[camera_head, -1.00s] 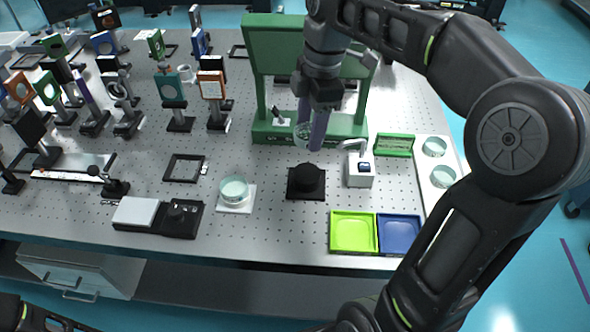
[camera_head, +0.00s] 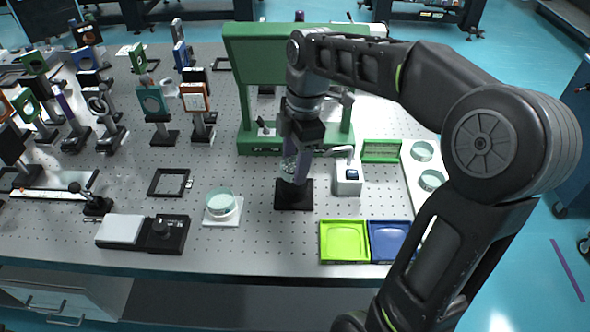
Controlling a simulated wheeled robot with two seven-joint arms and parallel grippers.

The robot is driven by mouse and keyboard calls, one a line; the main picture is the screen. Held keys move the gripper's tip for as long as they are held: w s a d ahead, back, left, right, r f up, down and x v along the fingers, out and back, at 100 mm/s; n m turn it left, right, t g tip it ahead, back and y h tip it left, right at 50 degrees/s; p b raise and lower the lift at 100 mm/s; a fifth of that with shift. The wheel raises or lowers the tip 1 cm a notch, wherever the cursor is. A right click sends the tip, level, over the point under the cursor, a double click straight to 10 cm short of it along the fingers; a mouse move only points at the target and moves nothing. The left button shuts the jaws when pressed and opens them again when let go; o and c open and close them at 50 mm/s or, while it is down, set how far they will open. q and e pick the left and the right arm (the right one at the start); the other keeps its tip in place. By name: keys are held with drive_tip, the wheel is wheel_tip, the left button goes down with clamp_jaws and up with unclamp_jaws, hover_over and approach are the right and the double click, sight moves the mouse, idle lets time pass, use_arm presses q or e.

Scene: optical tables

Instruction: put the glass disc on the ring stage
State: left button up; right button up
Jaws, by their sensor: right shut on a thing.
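My right gripper (camera_head: 295,170) points down and is shut on the glass disc (camera_head: 288,166), a small clear piece seen at the left edge of its fingers. The fingers are in front of or just over a black round stage on a square black base (camera_head: 294,201), which looks like the ring stage. They hide most of its top, and I cannot tell whether the disc touches it. My left gripper is out of view.
A green frame (camera_head: 246,100) stands behind the arm. A white device (camera_head: 347,181) is close on the right. A glass dish (camera_head: 220,202) sits to the left. Green (camera_head: 344,224) and blue (camera_head: 374,225) trays lie in front. Several optic mounts crowd the left.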

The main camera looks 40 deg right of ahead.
drive_tip(key=shift+f, duration=1.5)
drive_tip(key=shift+f, duration=0.15)
drive_tip(key=o, duration=1.5)
